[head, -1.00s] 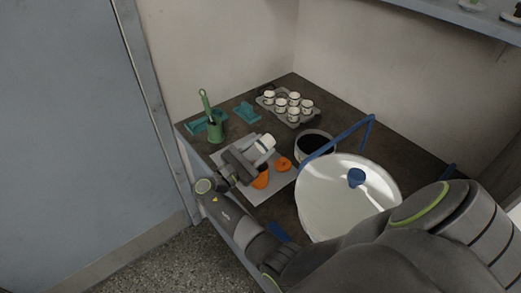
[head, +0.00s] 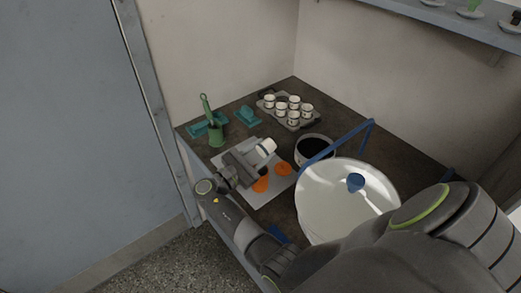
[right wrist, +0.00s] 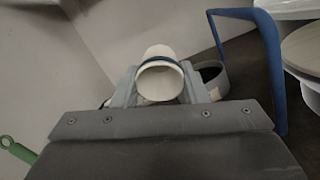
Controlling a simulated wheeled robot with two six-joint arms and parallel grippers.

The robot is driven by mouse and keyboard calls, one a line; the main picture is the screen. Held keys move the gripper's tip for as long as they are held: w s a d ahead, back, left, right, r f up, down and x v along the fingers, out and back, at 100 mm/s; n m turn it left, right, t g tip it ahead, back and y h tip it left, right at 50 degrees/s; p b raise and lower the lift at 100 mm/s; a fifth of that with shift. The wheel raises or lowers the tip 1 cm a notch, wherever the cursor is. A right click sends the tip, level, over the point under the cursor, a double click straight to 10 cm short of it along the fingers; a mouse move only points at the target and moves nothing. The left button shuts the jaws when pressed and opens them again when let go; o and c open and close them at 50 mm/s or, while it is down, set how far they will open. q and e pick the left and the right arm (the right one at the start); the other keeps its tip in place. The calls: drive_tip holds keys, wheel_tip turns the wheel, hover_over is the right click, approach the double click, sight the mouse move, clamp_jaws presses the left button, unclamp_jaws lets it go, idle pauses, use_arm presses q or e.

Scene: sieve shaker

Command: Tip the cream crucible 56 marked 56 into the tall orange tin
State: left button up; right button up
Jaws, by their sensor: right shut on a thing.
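My right gripper (head: 250,157) is shut on a cream crucible (head: 265,147) with a dark band. It holds the crucible tilted, over the pale mat (head: 262,201). In the right wrist view the crucible (right wrist: 161,76) sits between the fingers, its round end facing the camera. No number on it can be read. An orange tin (head: 261,185) stands on the mat just below the gripper and crucible, partly hidden by them. A second orange piece (head: 283,168) lies to its right; I cannot tell which is taller. My left gripper is out of view.
A tray (head: 293,124) holds several white cups at the back. A dark-filled pot (head: 315,148), a blue frame (head: 339,140) and a large white pan (head: 325,205) crowd the right.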

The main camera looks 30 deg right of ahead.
drive_tip(key=y+p, duration=0.1)
drive_tip(key=p, duration=0.1)
drive_tip(key=r+y+p, duration=0.1)
drive_tip(key=p, duration=0.1)
drive_tip(key=shift+d+r, duration=0.2)
drive_tip(key=shift+d, duration=0.05)
drive_tip(key=shift+f+y+p, duration=0.15)
drive_tip(key=shift+y+p, duration=0.3)
drive_tip(key=shift+y, duration=0.15)
drive_tip(key=shift+f, duration=0.15)
drive_tip(key=shift+d+r+p, duration=0.1)
drive_tip(key=shift+r+p, duration=0.15)
drive_tip(key=shift+p, duration=0.1)
drive_tip(key=y+p, duration=0.1)
drive_tip(key=p, duration=0.1)
drive_tip(key=r+y+p, duration=0.1)
drive_tip(key=p, duration=0.2)
drive_tip(key=y+p, duration=0.1)
drive_tip(key=p, duration=0.1)
drive_tip(key=shift+d+r+g+y, duration=0.15)
drive_tip(key=shift+d+g+y, duration=0.15)
drive_tip(key=shift+y, duration=0.1)
drive_tip(key=shift+p, duration=0.55)
drive_tip(key=shift+f+y, duration=0.2)
drive_tip(key=shift+y, duration=0.3)
